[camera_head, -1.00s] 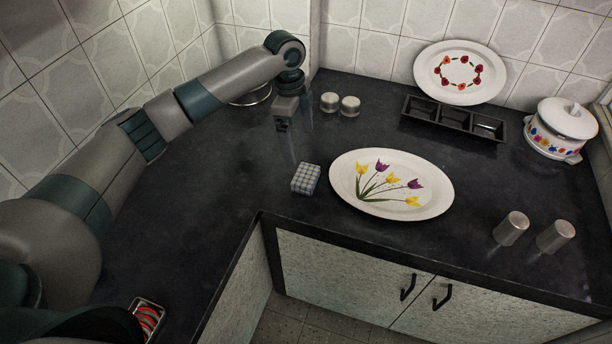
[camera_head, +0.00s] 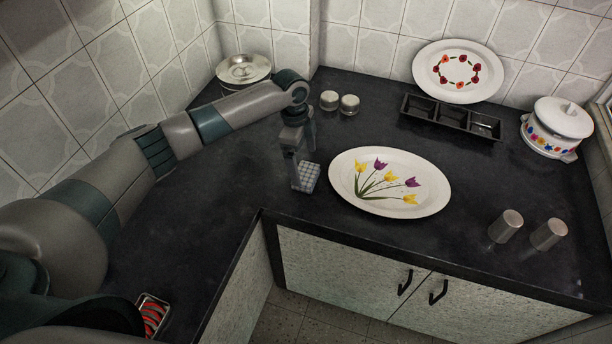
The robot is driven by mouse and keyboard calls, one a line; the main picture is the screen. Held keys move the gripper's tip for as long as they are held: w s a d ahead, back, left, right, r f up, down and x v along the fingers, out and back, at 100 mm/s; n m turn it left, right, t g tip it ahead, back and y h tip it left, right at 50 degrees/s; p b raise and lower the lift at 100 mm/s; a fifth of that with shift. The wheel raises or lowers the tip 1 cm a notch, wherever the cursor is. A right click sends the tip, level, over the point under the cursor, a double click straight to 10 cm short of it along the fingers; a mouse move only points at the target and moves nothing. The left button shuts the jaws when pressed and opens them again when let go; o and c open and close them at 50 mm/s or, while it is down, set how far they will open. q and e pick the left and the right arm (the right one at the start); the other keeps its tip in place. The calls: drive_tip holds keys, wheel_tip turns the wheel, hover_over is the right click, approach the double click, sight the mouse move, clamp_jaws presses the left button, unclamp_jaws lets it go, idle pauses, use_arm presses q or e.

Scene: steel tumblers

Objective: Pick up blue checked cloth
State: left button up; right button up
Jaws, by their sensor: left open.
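The blue checked cloth (camera_head: 307,178) is a small folded block on the dark counter, left of the oval tulip plate. My left gripper (camera_head: 302,164) is open and points down right at the cloth. Its fingers partly cover the cloth's left side. I cannot tell whether the fingers touch it. My right gripper is not in view.
The tulip plate (camera_head: 432,201) lies close to the right of the cloth. Two steel tumblers (camera_head: 505,226) (camera_head: 548,234) stand at the right. The counter's front edge is near.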

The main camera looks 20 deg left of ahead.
sight(305, 173)
use_arm(q)
drive_tip(key=shift+s+d+f+p, duration=0.15)
drive_tip(key=shift+d+f+p, duration=0.05)
drive_tip(key=shift+f+p, duration=0.4)
wheel_tip(305, 173, down, 2)
drive_tip(key=shift+d+f+p, duration=0.1)
drive_tip(key=shift+p, duration=0.35)
drive_tip(key=shift+f, duration=0.75)
drive_tip(key=c, duration=1.2)
drive_tip(key=shift+r, duration=0.1)
